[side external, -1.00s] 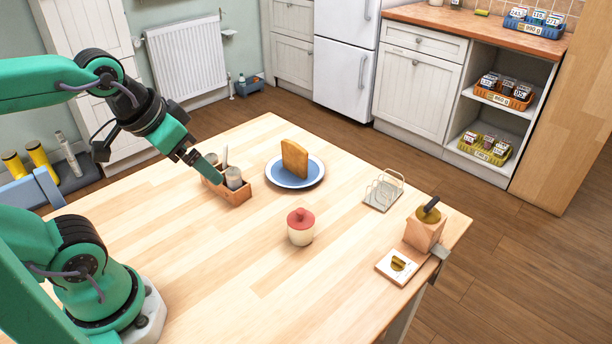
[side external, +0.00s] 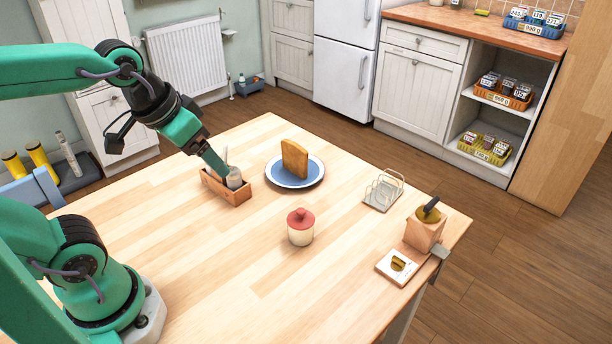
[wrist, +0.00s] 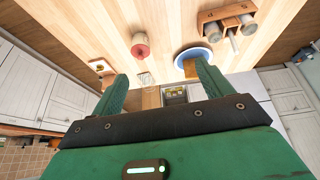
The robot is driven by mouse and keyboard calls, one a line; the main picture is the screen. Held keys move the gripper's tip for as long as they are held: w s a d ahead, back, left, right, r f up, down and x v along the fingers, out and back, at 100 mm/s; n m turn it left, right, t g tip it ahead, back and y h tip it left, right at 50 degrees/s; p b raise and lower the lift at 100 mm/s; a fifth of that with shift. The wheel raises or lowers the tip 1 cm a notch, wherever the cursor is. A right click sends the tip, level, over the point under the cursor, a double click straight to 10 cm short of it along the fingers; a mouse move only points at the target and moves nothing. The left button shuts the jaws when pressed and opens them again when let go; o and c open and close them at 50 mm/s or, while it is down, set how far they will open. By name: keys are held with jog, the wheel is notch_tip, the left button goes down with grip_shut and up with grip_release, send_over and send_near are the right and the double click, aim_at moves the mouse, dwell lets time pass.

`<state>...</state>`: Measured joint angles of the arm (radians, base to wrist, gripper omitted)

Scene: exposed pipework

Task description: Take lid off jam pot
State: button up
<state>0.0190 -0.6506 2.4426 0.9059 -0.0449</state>
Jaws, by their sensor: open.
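The jam pot (side external: 300,235) stands upright on the table, with a cream body and a red knobbed lid (side external: 300,217) sitting on top. The pot also shows in the wrist view (wrist: 140,51), at the top middle, with its red lid (wrist: 140,39) on it. My gripper (side external: 222,168) is in the air over the wooden caddy, to the left of the pot and well apart from it. In the wrist view my gripper (wrist: 160,85) has its two green fingers spread wide, with nothing held between them.
A wooden caddy (side external: 228,190) with shakers is below my gripper. A blue plate (side external: 316,181) with upright toast (side external: 294,158) is behind the pot. A toast rack (side external: 383,192) and a wooden block (side external: 424,233) are at the right. The table's front middle is clear.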

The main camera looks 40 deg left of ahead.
jog(key=w+d+f+n+g, duration=0.1)
jog(key=w+d+f+g, duration=0.15)
jog(key=w, duration=0.55)
jog(key=n+g, duration=0.2)
send_over(301, 210)
notch_tip(301, 210, down, 8)
jog(key=shift+s+a, duration=0.1)
jog(key=shift+a, duration=0.05)
jog(key=shift+f+g, duration=0.25)
jog(key=shift+f, duration=0.1)
jog(key=shift+f, duration=1.2)
jog(key=shift+f, duration=0.1)
jog(key=shift+f, duration=2.5)
jog(key=shift+c, duration=0.2)
